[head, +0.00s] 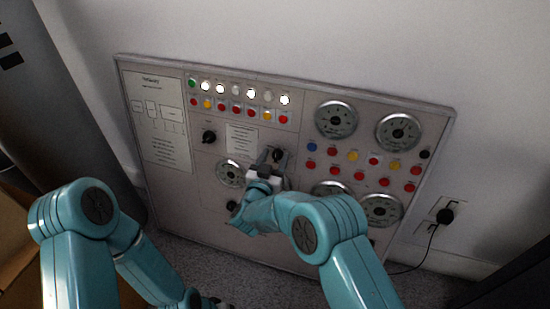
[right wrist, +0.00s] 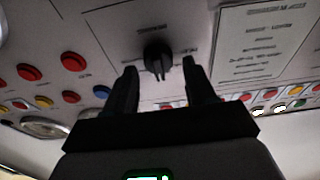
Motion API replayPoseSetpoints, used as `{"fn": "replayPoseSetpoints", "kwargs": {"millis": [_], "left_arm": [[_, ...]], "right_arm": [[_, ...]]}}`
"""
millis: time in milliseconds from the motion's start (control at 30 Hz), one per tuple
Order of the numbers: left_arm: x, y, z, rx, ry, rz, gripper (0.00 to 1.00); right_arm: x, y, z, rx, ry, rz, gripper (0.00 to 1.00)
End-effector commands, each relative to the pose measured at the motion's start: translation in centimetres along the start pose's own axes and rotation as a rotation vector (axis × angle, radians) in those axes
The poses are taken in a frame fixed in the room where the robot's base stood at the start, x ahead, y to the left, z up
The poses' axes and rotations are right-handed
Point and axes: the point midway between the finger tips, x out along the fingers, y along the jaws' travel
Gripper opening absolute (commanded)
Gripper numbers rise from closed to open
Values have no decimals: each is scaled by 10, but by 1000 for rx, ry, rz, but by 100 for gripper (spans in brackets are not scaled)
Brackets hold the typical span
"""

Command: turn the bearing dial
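A black knob (head: 277,155) sits on the grey control panel (head: 205,225). I cannot read its label, so I cannot tell if it is the bearing dial. My right gripper (head: 269,164) is at this knob. In the right wrist view the gripper (right wrist: 161,80) is open, with one black finger on each side of the knob (right wrist: 157,58) and gaps between. Other black knobs are at the upper left (head: 209,136) and lower down (head: 232,207), partly hidden by my right arm. My left arm hangs low at the left; its gripper end is too unclear to read.
Round gauges (head: 336,119) and coloured buttons (head: 373,160) fill the panel's right side. Lit indicators (head: 251,93) run along the top. A wall socket with a black plug (head: 445,215) is at the right. A dark cabinet (head: 50,110) stands at the left.

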Motion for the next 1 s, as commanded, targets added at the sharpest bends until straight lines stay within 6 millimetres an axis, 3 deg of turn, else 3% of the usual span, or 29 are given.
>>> {"fn": "replayPoseSetpoints", "kwargs": {"millis": [33, 133, 567, 1000], "left_arm": [[0, 0, 0, 0, 0, 0, 59], [0, 0, 0, 0, 0, 0, 59], [10, -3, 0, 0, 0, 0, 59], [36, -17, -7, -17, 17, -2, 59]], "right_arm": [[0, 0, 0, 0, 0, 0, 37], [0, 0, 0, 0, 0, 0, 4], [3, 0, 2, 77, 1, 14, 4], [3, 2, 3, 418, 2, 84, 4]]}}
